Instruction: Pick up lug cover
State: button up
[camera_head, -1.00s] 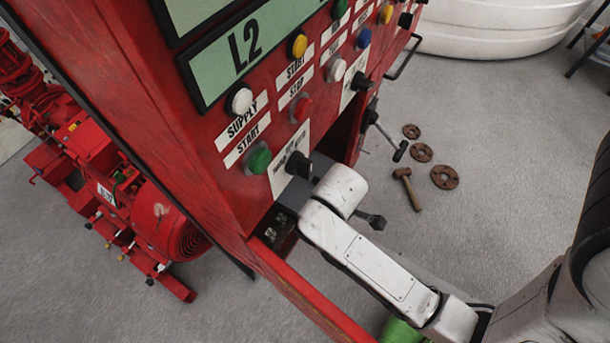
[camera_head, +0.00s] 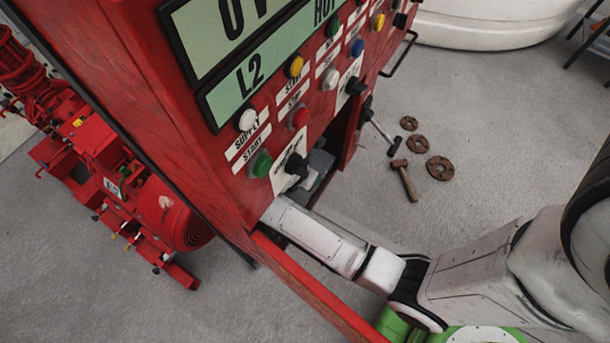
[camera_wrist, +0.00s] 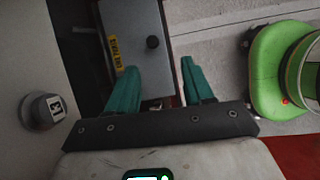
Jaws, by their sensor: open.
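In the wrist view, a grey plate (camera_wrist: 138,25) with a yellow lettered label and a round black knob appears to be the lug cover. It lies in a dark recess ahead of my gripper (camera_wrist: 158,66). My gripper's two teal fingers are spread apart. The left finger overlaps the lower part of the plate, and the right finger is by its right edge. I cannot tell whether they touch it. Nothing is held between them.
A pale wall with a grey knob (camera_wrist: 45,110) stands left in the wrist view. The cabinet face carries buttons and a black switch (camera_head: 297,165). A red pump unit (camera_head: 150,210) stands left. A wooden-handled hammer (camera_head: 405,180) and rusty flanges (camera_head: 440,168) lie on the open grey floor.

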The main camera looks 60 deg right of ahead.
jog(key=x, duration=0.7)
jog(key=w+x, duration=0.1)
jog(key=x, duration=0.2)
jog(key=shift+d+f, duration=0.15)
grip_shut()
dwell(0.5)
